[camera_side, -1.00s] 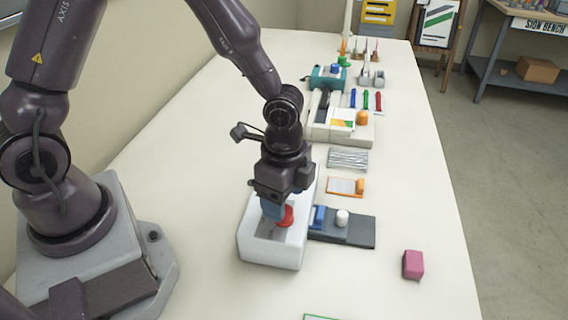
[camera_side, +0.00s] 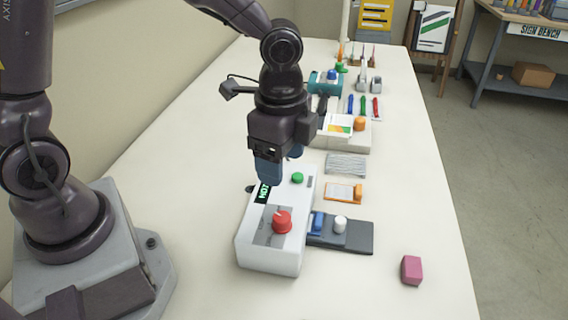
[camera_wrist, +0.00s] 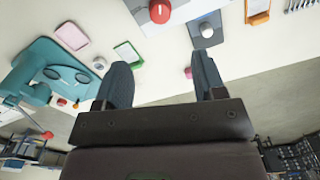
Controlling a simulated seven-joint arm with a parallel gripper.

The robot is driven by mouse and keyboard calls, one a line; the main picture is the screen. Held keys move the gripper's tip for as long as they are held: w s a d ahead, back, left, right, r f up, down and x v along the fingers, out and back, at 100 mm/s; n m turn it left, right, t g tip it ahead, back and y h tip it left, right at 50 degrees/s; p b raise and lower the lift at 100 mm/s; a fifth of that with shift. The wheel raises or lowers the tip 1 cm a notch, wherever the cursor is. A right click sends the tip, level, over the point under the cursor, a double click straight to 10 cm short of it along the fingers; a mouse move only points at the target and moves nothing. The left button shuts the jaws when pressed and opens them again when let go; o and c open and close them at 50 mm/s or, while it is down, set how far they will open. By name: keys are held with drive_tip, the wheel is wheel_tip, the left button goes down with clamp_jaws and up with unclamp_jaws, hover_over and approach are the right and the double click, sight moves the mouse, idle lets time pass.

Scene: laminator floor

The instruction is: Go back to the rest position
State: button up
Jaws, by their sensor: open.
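My gripper (camera_side: 276,172) is above the white control box, over its far end, with the arm reaching in from the upper left. In the wrist view my gripper (camera_wrist: 160,82) has its two dark blue fingers spread apart with nothing between them. The white control box (camera_side: 270,256) has a red knob (camera_side: 282,221), a green button (camera_side: 297,178) and a dark display with green characters (camera_side: 264,192), partly covered by a finger. The red knob also shows in the wrist view (camera_wrist: 160,11).
A dark slide plate (camera_side: 350,237) with blue and white parts adjoins the box's right side. A pink block (camera_side: 411,269) lies near the table's right edge. A laminator-like device (camera_side: 352,138) and pens stand farther back. The wrist view shows a teal machine (camera_wrist: 45,75).

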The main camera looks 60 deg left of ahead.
drive_tip(key=s+a+r+n+t, duration=0.5)
drive_tip(key=s+a+r+n, duration=0.5)
drive_tip(key=s+r+n, duration=0.1)
wheel_tip(320, 180, up, 2)
drive_tip(key=shift+s+r+n+t, duration=0.1)
drive_tip(key=shift+s+n+t, duration=0.25)
drive_tip(key=shift+n, duration=0.25)
drive_tip(key=shift+d, duration=0.1)
